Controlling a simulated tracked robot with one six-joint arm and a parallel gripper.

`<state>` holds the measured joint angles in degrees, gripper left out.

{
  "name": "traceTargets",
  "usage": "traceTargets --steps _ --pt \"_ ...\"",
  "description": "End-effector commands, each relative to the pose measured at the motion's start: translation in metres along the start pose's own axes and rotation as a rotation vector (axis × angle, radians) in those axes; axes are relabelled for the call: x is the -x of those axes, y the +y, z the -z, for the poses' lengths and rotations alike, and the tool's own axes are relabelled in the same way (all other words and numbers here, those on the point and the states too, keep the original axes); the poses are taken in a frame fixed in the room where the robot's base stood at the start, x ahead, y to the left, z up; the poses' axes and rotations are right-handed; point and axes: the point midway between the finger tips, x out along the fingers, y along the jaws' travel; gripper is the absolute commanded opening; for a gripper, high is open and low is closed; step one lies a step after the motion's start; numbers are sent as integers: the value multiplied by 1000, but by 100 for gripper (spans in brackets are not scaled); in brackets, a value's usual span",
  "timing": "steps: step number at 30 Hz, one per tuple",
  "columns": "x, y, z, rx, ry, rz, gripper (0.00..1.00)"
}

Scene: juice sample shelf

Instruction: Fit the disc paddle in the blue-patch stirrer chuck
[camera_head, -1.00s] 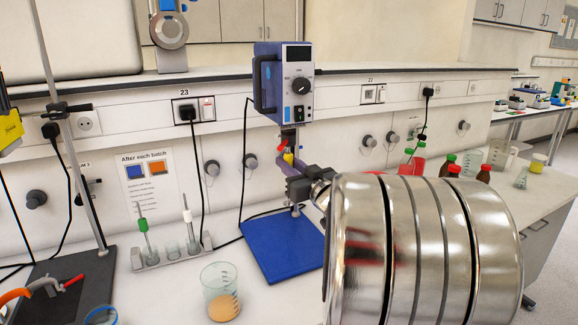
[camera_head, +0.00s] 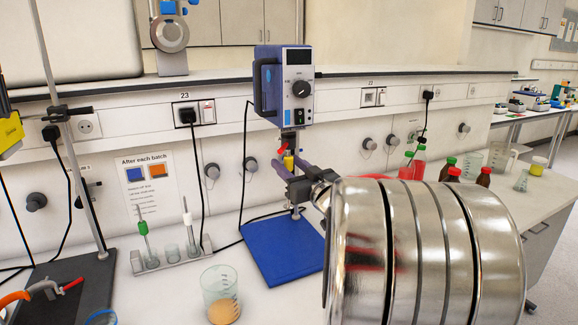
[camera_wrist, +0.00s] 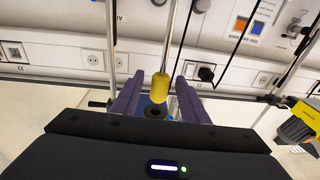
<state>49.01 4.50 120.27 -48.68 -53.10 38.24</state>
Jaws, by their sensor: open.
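The stirrer (camera_head: 297,88), a blue and white unit with a blue patch on its side, stands over a blue base plate (camera_head: 282,250). A yellow-collared paddle (camera_wrist: 160,87) has its collar at the dark chuck (camera_wrist: 154,111), and its thin shaft hangs down; it also shows under the stirrer in the head view (camera_head: 289,161). I cannot tell whether the collar is fully seated, and its lower end is too small to make out clearly. My gripper (camera_wrist: 158,82) is open, with its purple fingers on either side of the collar and gaps beside it.
A rack (camera_head: 170,257) with green- and white-collared paddles stands left of the base plate. A beaker (camera_head: 221,296) with orange liquid is in front. A clamp stand (camera_head: 75,180) is at left; red- and green-capped bottles (camera_head: 418,160) are at right.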

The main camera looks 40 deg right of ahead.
Motion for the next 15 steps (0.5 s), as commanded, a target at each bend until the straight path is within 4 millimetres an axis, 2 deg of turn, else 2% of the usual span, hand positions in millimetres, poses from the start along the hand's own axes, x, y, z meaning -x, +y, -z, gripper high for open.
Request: traceTargets --steps 8,15 --pt "4 0 -1 0 -2 -1 41" --pt "32 1 -1 0 -3 -3 41"
